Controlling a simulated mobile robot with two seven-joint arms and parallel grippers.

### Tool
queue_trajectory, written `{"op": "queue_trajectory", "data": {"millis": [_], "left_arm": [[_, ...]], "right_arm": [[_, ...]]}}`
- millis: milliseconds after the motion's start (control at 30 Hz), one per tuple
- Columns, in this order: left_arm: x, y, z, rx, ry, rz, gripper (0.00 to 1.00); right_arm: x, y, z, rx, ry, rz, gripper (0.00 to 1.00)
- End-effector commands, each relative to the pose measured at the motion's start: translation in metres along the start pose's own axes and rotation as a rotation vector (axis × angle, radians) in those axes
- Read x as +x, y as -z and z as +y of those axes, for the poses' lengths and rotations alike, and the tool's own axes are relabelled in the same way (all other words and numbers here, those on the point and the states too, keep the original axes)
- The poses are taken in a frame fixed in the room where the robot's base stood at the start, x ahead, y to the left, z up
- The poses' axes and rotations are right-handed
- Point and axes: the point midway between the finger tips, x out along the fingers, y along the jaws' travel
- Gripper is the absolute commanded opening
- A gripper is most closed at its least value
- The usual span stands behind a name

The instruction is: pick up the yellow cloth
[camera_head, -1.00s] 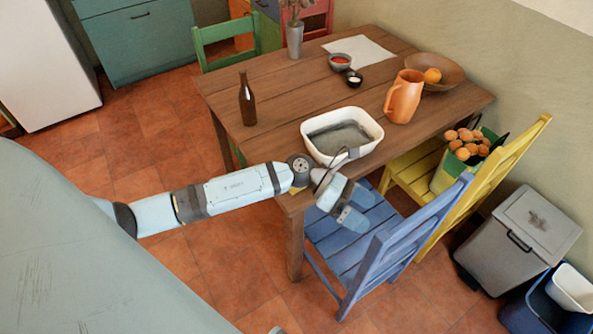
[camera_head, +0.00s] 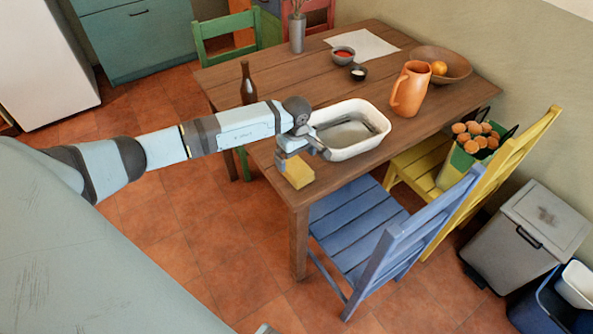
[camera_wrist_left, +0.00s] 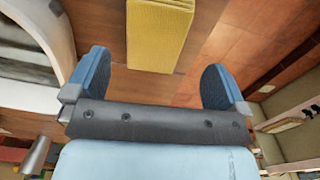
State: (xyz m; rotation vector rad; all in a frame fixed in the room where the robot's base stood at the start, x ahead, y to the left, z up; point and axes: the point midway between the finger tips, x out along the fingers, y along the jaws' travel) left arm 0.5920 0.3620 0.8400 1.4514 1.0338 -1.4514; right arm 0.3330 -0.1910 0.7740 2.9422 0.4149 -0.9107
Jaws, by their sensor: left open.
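The yellow cloth (camera_head: 298,173) lies as a folded block on the wooden table, near its front corner. It also shows in the left wrist view (camera_wrist_left: 160,35), at the top of the picture beyond the fingertips. My left gripper (camera_head: 300,154) is beside the cloth, on its far side in the head view, and covers a little of it. In the left wrist view the two blue fingers (camera_wrist_left: 156,82) are wide apart with nothing between them. The cloth lies ahead of the gap and looks narrower than it. My right gripper is not in view.
A white basin (camera_head: 350,148) stands close to the gripper on the table. A brown bottle (camera_head: 247,86) is behind my left arm, and an orange jug (camera_head: 410,90) is farther right. A blue chair (camera_head: 360,235) stands against the table's front right side.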

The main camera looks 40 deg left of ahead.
Motion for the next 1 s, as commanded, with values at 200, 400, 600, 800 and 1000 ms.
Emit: {"op": "queue_trajectory", "data": {"millis": [200,400,600,800,1000], "left_arm": [[0.017,0.000,0.001,-0.002,0.001,-0.002,1.00],[0.048,0.002,0.004,-0.003,0.001,-0.002,1.00],[0.058,0.003,0.004,-0.001,-0.001,-0.001,1.00],[0.058,0.003,0.004,-0.001,-0.001,-0.001,0.91],[0.058,0.003,0.004,-0.001,-0.001,-0.001,0.51]], "right_arm": [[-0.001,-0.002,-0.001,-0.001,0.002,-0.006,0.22],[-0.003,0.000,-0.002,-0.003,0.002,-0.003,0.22],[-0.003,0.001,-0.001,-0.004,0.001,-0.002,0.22],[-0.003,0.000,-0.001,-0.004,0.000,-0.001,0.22],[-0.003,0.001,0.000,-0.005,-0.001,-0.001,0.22]]}}
